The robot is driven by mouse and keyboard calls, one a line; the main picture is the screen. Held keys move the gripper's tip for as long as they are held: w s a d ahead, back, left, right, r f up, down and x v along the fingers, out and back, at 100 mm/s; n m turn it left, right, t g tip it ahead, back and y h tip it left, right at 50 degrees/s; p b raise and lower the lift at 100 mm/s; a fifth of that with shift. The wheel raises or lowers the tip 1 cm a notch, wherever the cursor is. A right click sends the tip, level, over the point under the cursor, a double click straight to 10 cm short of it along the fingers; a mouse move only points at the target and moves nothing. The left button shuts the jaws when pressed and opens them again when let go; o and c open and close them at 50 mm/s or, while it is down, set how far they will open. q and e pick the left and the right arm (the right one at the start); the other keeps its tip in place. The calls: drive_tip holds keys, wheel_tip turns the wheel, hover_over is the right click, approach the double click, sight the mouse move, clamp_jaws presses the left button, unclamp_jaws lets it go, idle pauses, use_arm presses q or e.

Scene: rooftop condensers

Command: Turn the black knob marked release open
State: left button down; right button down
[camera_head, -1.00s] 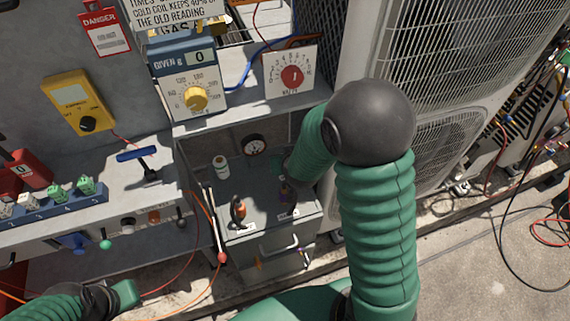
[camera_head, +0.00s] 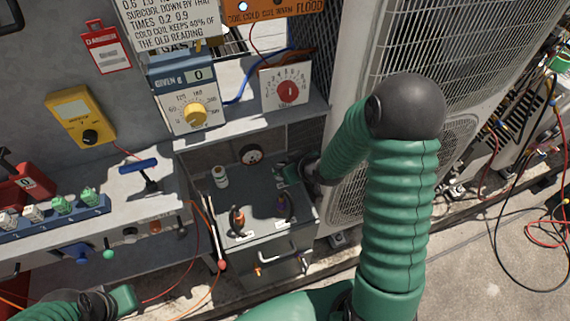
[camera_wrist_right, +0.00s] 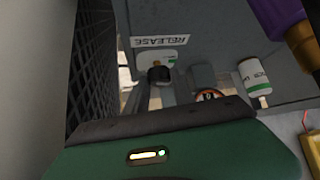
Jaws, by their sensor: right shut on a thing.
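The black knob (camera_wrist_right: 160,75) shows in the right wrist view, just below a white label reading RELEASE (camera_wrist_right: 160,41) that appears upside down. In the head view my right gripper (camera_head: 283,173) hides the knob. That gripper reaches in from the right, low over the back right of the grey box (camera_head: 262,225). It is shut on what appears to be the knob; the finger contact is not clear. My left gripper (camera_head: 124,298) is at the bottom left, away from the box, and its fingers cannot be made out well.
A small white bottle (camera_head: 220,177), a round gauge (camera_head: 251,155) and an orange-and-black fitting (camera_head: 238,221) are close by on the box. A shelf with a yellow-knob dial (camera_head: 195,113) overhangs behind.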

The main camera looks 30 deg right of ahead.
drive_tip(key=shift+w+r, duration=0.2)
drive_tip(key=c, duration=1.4)
unclamp_jaws()
drive_tip(key=o, duration=0.3)
drive_tip(key=shift+f, duration=0.15)
drive_tip(key=shift+o, duration=0.2)
drive_tip(key=shift+s, duration=0.1)
drive_tip(key=p+v, duration=1.6)
drive_tip(key=p, duration=0.5)
drive_tip(key=shift+s, duration=0.25)
drive_tip(key=shift+d, duration=0.15)
